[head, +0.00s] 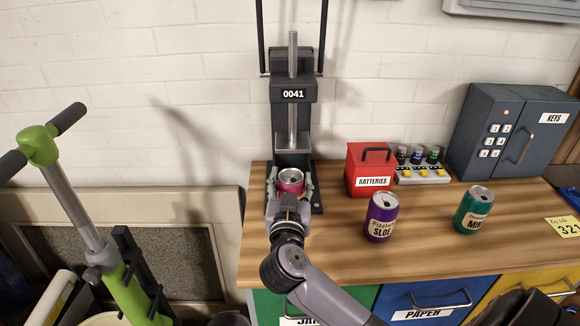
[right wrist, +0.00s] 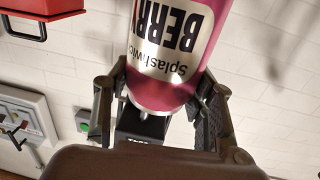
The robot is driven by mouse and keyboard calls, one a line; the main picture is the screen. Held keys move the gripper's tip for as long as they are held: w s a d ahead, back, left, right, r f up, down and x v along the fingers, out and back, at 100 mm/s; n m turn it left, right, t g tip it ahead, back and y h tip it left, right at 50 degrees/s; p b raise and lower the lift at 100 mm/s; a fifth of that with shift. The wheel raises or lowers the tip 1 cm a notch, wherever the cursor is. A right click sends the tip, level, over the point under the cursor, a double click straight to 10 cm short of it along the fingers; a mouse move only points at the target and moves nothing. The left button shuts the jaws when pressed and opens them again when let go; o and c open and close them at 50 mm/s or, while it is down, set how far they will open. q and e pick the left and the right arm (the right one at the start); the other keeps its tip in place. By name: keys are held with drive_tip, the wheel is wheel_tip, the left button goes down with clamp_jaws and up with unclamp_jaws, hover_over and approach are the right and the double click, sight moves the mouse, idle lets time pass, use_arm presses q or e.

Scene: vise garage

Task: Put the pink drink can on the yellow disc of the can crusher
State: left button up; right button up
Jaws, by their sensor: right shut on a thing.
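The pink drink can (head: 290,181) stands upright between the fingers of my right gripper (head: 290,187), which is shut on it. In the right wrist view the can (right wrist: 176,50), with upside-down BERRY lettering, sits between both fingers (right wrist: 162,100). The can crusher (head: 293,90), a dark upright frame marked 0041, stands against the wall at the back left of the bench. The can is at the front of the crusher's base, below its raised press block. The yellow disc is hidden, so I cannot tell whether the can touches it. My left gripper is not in view.
A red batteries box (head: 369,170) stands right of the crusher. A purple can (head: 381,216) and a green can (head: 473,210) stand on the wooden bench (head: 330,255). A green scooter (head: 90,240) is at left.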

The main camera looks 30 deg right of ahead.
drive_tip(key=x, duration=0.3)
drive_tip(key=f+x, duration=0.1)
drive_tip(key=x, duration=0.6)
drive_tip(key=shift+f+b, duration=0.3)
drive_tip(key=shift+b, duration=0.1)
drive_tip(key=shift+s+a, duration=0.1)
drive_tip(key=shift+r, duration=0.1)
drive_tip(key=o, duration=0.3)
drive_tip(key=shift+f, duration=0.2)
drive_tip(key=o, duration=0.5)
